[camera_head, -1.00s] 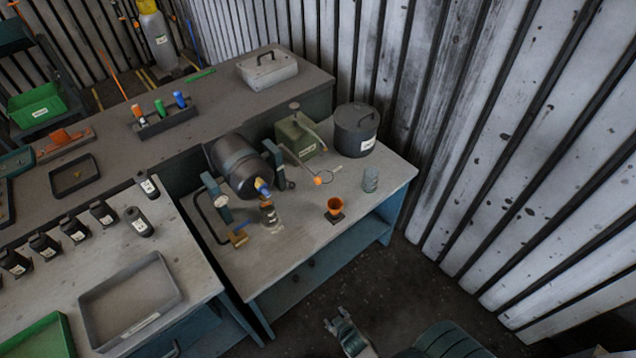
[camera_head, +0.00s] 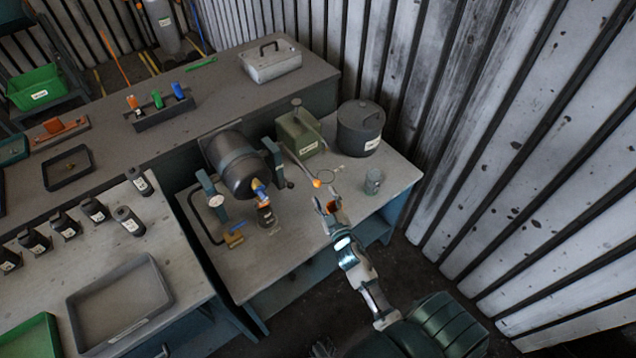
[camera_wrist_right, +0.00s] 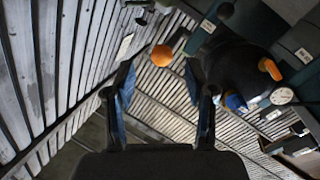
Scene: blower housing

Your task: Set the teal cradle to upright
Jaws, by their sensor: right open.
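The teal cradle (camera_head: 211,190) stands on the right-hand bench with a post on either side of a dark drum (camera_head: 233,160). My right gripper (camera_head: 328,201) is open over the bench, right of the drum, close to an orange ball (camera_head: 317,183). In the wrist view the ball (camera_wrist_right: 162,55) appears beyond the open fingertips, not held.
A green box (camera_head: 298,132) and a lidded grey pot (camera_head: 360,128) stand behind. A clear jar (camera_head: 374,181) stands right of my gripper. The orange cup is mostly hidden by my gripper. A brass piece (camera_head: 233,240) lies near the bench's left edge. The front bench top is fairly clear.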

